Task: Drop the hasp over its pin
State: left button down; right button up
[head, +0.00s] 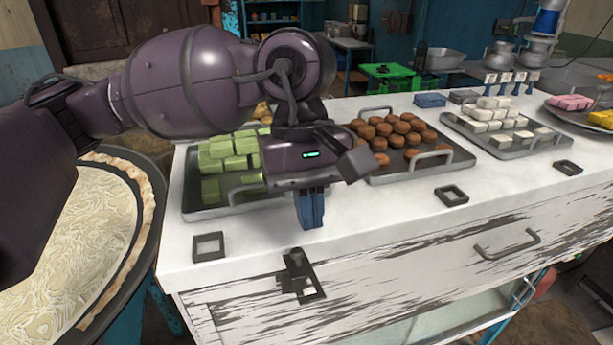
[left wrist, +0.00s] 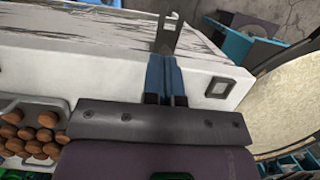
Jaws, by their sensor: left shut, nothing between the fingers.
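A dark metal hasp (head: 304,284) is at the front edge of the white counter (head: 370,222), near its left end, with a pale opening low in its plate. In the left wrist view the hasp (left wrist: 168,35) shows as a grey plate with a notched end, just beyond the fingertips. I cannot make out the pin clearly. My left gripper (head: 311,222) points down with blue fingers, shut and empty, above the counter and behind the hasp in the head view. The blue fingers (left wrist: 165,62) also show in the left wrist view. My right gripper is not in view.
Trays of green blocks (head: 230,205), brown round sweets (head: 440,165) and white blocks (head: 515,150) stand behind. A square dark frame (head: 208,246) lies left of the hasp. A large round pan (head: 150,215) of pale strands is at the left. A drawer handle (head: 507,245) projects at the front right.

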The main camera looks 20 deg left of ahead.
aim_at(315, 276)
pick_arm(q)
jog(key=x, duration=0.6)
jog(key=shift+s+d+f, duration=0.1)
jog(key=shift+s+f+p, duration=0.1)
jog(key=shift+f+p, duration=0.2)
jog(key=shift+f, duration=0.2)
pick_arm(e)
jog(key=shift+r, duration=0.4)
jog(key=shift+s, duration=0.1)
pick_arm(q)
jog(key=shift+d, duration=0.15)
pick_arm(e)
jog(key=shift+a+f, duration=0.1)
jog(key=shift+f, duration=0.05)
